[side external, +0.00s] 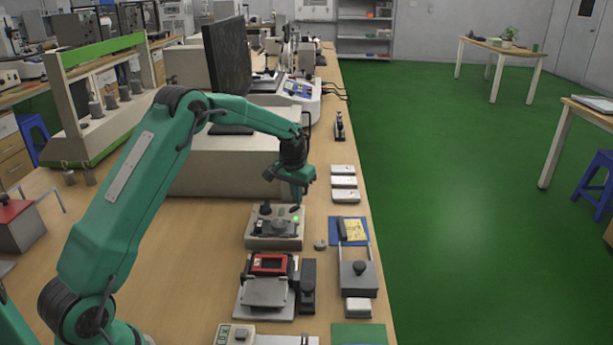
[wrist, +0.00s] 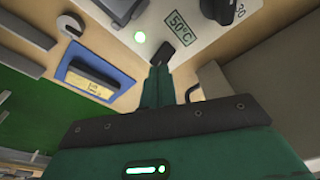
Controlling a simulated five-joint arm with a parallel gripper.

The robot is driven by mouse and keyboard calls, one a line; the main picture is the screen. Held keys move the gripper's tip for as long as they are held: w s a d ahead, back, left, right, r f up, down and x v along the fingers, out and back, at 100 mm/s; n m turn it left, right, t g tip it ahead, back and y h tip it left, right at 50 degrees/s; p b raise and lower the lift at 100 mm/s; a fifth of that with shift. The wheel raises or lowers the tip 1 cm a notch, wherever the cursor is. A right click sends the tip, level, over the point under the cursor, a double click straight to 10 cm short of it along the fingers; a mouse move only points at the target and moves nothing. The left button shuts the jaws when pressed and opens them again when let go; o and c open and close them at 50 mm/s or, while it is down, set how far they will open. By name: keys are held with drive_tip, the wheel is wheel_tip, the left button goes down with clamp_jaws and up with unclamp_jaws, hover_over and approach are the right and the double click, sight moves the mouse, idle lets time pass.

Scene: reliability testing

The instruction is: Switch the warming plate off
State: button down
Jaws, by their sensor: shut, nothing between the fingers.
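My gripper (side external: 296,203) points down just above the plate's far right part. In the wrist view its green fingers (wrist: 161,72) are together and empty. A black piece at their ends may be the switch or the fingertips; contact is unclear.
A blue mat (side external: 362,240) with a yellow item lies to the right, with a small grey disc (side external: 320,244) between. A red-framed device (side external: 268,264) stands in front. White boxes (side external: 343,182) sit beyond, near the bench's right edge. A large beige cabinet (side external: 220,165) stands behind left.

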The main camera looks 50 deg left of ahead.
sight(297, 207)
drive_tip(key=shift+f, duration=0.55)
idle(0.4)
drive_tip(key=shift+r, duration=0.1)
wheel_tip(297, 207, up, 7)
idle(1.1)
drive_tip(key=shift+r, duration=0.1)
